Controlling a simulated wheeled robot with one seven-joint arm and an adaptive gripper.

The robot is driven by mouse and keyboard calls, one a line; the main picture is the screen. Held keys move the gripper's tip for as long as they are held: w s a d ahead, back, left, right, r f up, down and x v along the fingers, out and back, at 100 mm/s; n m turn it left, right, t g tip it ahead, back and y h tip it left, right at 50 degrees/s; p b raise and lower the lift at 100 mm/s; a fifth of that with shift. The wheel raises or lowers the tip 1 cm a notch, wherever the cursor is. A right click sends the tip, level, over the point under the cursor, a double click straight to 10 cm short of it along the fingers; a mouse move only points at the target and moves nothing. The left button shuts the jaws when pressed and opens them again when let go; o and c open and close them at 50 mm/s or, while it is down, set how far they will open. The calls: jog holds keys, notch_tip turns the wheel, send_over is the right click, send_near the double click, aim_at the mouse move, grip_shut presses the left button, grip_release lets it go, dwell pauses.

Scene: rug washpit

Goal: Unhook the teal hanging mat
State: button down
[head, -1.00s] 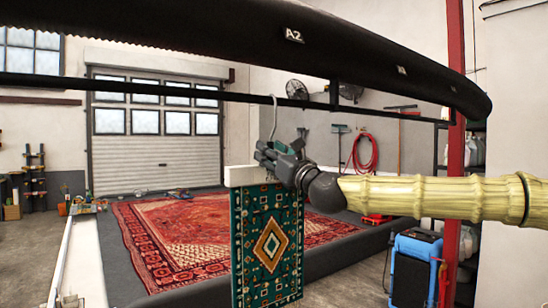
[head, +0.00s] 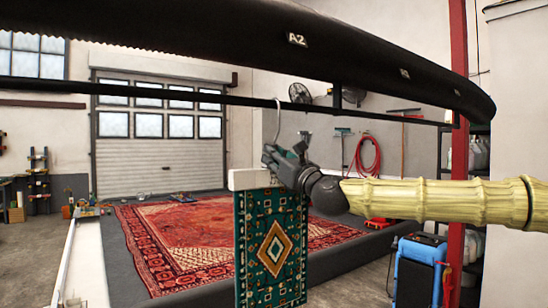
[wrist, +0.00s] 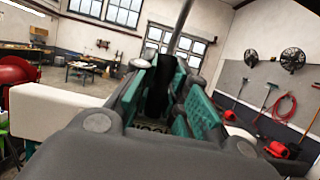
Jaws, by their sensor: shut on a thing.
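The teal mat (head: 270,245), patterned with an orange and cream diamond, hangs upright below a white bar (head: 249,179) in the head view. A thin pale hook (head: 281,118) rises from above the bar to the dark rail (head: 200,98). The hook's top overlaps the rail, but I cannot tell whether it rests on it. My gripper (head: 280,160) is shut on the mat's hanger, just above the bar, and hides part of it. In the wrist view, the teal-padded jaws of my gripper (wrist: 168,100) flank the grey hook stem (wrist: 181,25).
A thick black roll (head: 230,30) labelled A2 runs overhead, close above the rail. A red rug (head: 180,245) lies behind the mat. A red post (head: 459,180) and a blue-framed machine (head: 417,270) stand at right.

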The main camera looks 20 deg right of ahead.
aim_at(274, 142)
jog(key=shift+r, duration=0.15)
jog(key=shift+r+p, duration=0.45)
jog(key=shift+r, duration=1.65)
jog(key=shift+d, duration=0.1)
jog(key=s+d, duration=0.2)
jog(key=s, duration=0.5)
jog(key=s+d+b, duration=0.1)
jog(key=s+d, duration=0.2)
jog(key=s, duration=0.4)
dwell(0.7)
dwell(0.5)
